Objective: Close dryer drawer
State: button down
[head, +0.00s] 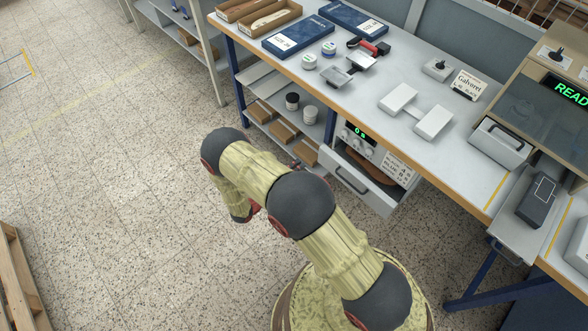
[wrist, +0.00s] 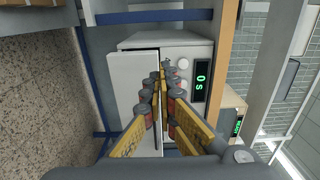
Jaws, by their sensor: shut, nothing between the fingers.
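The dryer (head: 372,142) stands on the lower level under the bench, with a green display reading 0 s. Its white drawer (head: 366,190) is pulled out, and a dark handle (head: 350,181) is on its front. Something brown shows inside the drawer. In the wrist view the dryer (wrist: 190,50) appears turned sideways, with the drawer front (wrist: 127,80) to the left of its body. My gripper (wrist: 161,76) is shut and empty, its fingertips in front of the dryer and drawer. Whether they touch the drawer cannot be told. In the head view my arm hides most of the gripper.
The bench top (head: 400,160) lies above the dryer, carrying blue boxes (head: 298,36), a white block (head: 398,99) and small tools. Shelves with brown boxes (head: 284,130) and jars are left of the dryer. A blue bench leg (head: 236,75) stands farther left.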

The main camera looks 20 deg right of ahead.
jog(key=b+x, duration=0.2)
jog(key=x, duration=0.8)
jog(key=x, duration=0.7)
jog(key=shift+s+a, duration=0.2)
jog(key=shift+a, duration=0.25)
jog(key=p+v, duration=0.3)
jog(key=v, duration=1)
